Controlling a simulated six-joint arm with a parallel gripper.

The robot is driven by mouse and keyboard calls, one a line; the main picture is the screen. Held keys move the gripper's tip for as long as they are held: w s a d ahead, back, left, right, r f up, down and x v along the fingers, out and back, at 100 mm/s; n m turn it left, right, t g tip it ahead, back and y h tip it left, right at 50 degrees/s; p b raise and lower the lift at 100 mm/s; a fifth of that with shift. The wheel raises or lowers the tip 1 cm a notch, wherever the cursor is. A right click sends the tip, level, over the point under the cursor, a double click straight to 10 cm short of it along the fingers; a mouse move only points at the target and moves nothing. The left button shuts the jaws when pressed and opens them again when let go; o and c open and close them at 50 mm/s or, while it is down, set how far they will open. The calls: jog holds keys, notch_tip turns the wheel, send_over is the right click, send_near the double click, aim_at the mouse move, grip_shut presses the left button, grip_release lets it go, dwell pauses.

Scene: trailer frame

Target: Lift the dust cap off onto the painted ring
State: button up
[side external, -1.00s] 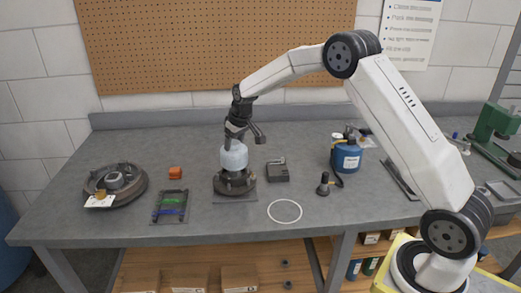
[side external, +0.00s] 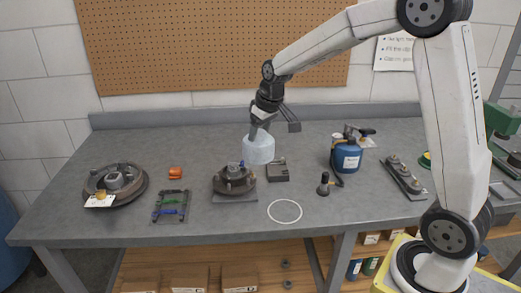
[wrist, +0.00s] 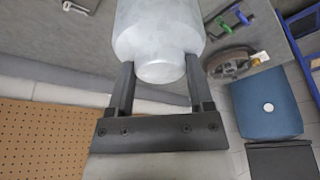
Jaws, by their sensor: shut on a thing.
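The dust cap (side external: 259,149) is a pale, translucent, bluish-white cup. My gripper (side external: 256,131) is shut on it and holds it in the air, to the upper right of the hub (side external: 234,180). In the wrist view the cap (wrist: 158,35) fills the space between the two dark fingers of my gripper (wrist: 160,85). The hub sits on a square plate, uncovered, with a small blue part showing on its top. The painted ring (side external: 299,213) is a thin white circle on the bench near the front edge, empty.
A small dark grey box (side external: 278,171) stands just below and right of the cap. A drum (side external: 130,188) and an orange block (side external: 175,173) lie left.

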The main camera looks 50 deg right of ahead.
jog(key=shift+s+a+r, duration=0.1)
jog(key=shift+s+r, duration=0.25)
jog(key=shift+s, duration=0.4)
jog(key=shift+s+d+f, duration=0.15)
jog(key=shift+d+f, duration=0.05)
jog(key=shift+f, duration=0.35)
jog(key=s+d+f, duration=0.2)
jog(key=f, duration=0.5)
jog(key=s+d+f, duration=0.1)
jog(key=s+f, duration=0.2)
jog(key=f, duration=0.5)
jog(key=shift+s+d+f, duration=0.25)
jog(key=shift+s+d, duration=0.05)
jog(key=shift+d, duration=0.1)
jog(key=shift+f, duration=1.8)
